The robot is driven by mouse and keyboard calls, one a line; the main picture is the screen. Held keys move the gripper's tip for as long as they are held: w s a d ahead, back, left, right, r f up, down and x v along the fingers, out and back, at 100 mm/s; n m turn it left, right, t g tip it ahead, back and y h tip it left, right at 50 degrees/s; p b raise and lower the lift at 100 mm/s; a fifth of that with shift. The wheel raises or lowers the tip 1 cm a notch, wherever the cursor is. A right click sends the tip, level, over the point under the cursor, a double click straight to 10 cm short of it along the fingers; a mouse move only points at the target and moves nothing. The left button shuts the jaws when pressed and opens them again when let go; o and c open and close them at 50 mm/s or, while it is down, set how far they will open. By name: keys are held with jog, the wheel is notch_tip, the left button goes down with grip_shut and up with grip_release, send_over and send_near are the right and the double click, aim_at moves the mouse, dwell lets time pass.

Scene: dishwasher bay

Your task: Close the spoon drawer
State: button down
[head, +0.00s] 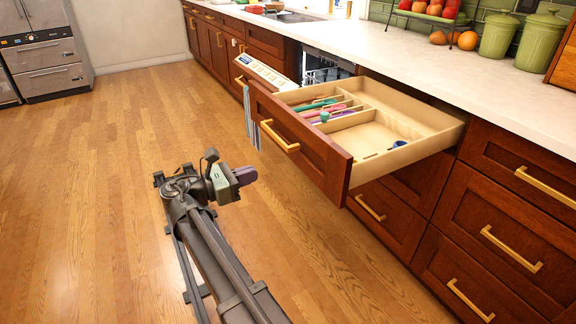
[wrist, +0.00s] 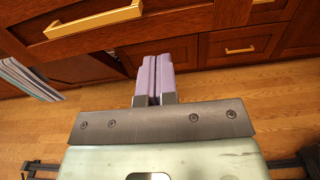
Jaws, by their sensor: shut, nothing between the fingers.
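The spoon drawer (head: 330,142) is pulled far out from the cabinet in the head view. It has a dark red-brown front, a gold bar handle (head: 279,137) and a pale wooden inside with dividers and several coloured utensils. Its front and handle (wrist: 95,20) also show at the top of the wrist view. My gripper (head: 245,176) is to the left of the drawer front, apart from it and lower in the head view. Its purple fingers (wrist: 153,80) are together with nothing between them.
The dishwasher (head: 326,68) behind the drawer is partly open. Closed drawers (head: 497,210) with gold handles are at the right. A striped towel (head: 250,118) hangs left of the drawer front. The wooden floor (head: 90,200) at the left is clear.

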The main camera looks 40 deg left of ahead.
send_near(306, 155)
jog(key=x, duration=0.7)
jog(key=shift+w, duration=0.25)
